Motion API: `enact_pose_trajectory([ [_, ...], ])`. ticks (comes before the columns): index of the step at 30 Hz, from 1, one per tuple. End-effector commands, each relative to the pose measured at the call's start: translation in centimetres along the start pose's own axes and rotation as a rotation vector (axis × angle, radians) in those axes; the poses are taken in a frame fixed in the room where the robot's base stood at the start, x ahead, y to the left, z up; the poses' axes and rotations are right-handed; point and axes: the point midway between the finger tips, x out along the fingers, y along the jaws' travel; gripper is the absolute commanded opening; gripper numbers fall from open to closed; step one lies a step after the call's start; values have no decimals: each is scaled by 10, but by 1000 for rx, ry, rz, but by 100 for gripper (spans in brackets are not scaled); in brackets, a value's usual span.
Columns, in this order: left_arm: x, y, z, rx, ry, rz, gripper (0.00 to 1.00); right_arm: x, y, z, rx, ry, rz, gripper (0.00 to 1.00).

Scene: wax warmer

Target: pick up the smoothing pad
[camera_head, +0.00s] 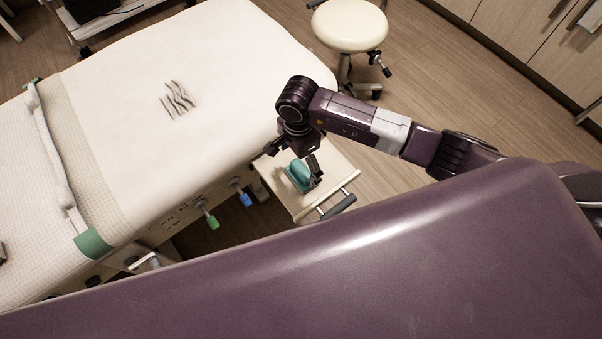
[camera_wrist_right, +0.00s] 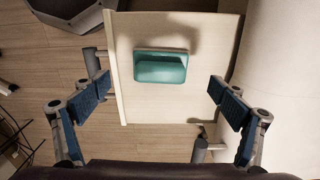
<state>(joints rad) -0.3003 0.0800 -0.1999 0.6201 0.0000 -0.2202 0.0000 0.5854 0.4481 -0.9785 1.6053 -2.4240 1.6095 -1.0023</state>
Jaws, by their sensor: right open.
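The smoothing pad is the teal block (camera_head: 299,174) in the small pale drawer or tray (camera_head: 323,160) beside the bed. In the right wrist view the pad (camera_wrist_right: 160,68) lies on the bare pale surface (camera_wrist_right: 150,105), its long side running across the picture. My right gripper (camera_head: 294,157) is above the pad, pointing down. In the right wrist view its two fingers (camera_wrist_right: 164,95) are wide apart, one on each side of the pad, with clear space between them and it. Nothing is held. My left gripper is not in view.
A white-covered bed (camera_head: 200,60) with dark strips (camera_head: 177,99) on it stands left of the pad. A bar handle (camera_head: 338,206) is at the tray's front edge. A round cream stool (camera_head: 349,25) stands behind. Green (camera_head: 213,222) and blue (camera_head: 245,199) levers stick out below the bed.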

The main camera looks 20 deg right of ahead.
Motion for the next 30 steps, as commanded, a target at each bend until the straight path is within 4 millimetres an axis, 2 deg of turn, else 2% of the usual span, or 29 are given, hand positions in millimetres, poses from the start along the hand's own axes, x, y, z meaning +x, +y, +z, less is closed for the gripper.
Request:
enact_pose_trajectory([
  [13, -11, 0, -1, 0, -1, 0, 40, 54, 0, -6, 3, -6, 1, 90],
  [23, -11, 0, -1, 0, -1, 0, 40, 61, -1, -7, 1, -5, -1, 90],
  [30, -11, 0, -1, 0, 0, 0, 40, 60, -1, -7, 1, -5, -1, 63],
])
